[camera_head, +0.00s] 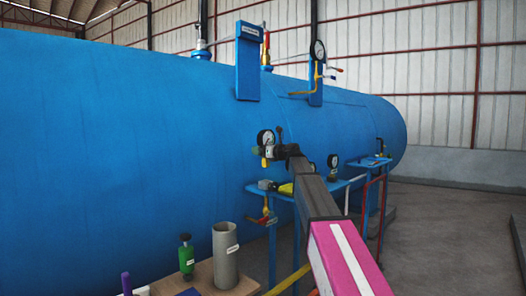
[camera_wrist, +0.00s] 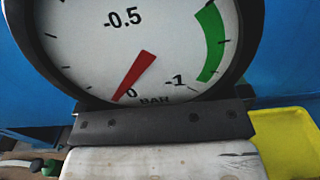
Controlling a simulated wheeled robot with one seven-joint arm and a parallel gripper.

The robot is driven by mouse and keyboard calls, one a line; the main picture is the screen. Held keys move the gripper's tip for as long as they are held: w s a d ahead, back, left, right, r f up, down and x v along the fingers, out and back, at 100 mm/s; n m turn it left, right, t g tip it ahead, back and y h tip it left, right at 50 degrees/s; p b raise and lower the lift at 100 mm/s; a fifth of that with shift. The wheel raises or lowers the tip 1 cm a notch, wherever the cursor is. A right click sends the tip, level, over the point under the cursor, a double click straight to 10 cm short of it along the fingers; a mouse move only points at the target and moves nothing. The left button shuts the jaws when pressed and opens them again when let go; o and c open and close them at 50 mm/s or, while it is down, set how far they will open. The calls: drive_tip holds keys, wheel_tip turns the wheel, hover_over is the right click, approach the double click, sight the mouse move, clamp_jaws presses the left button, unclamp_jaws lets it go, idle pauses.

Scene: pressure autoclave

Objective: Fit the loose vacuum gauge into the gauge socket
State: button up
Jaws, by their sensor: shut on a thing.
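The vacuum gauge (camera_head: 266,137) is a round white dial with a dark rim, held in front of the blue tank with a yellow fitting below its dial. In the wrist view the dial (camera_wrist: 125,45) fills the upper part, with a red needle near 0 and a green band towards -1. My gripper (camera_head: 270,152) is shut on the gauge, just below the dial. A dark bar crosses under the dial in the wrist view and hides the gauge's lower end there. I cannot pick out the gauge socket for certain in either view.
A blue shelf (camera_head: 341,184) beside the tank carries another gauge (camera_head: 333,161) and a yellow tray (camera_head: 286,189). A red-handled valve (camera_head: 265,218) hangs below it. A grey cylinder (camera_head: 225,255) and a green-bodied item (camera_head: 186,257) stand at the lower left. Red railing stands to the right.

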drive_tip(key=shift+f, duration=2.75)
drive_tip(key=shift+f, duration=2.05)
drive_tip(key=shift+r, duration=0.25)
drive_tip(key=shift+r, duration=1.5)
drive_tip(key=shift+f, duration=0.7)
idle(0.8)
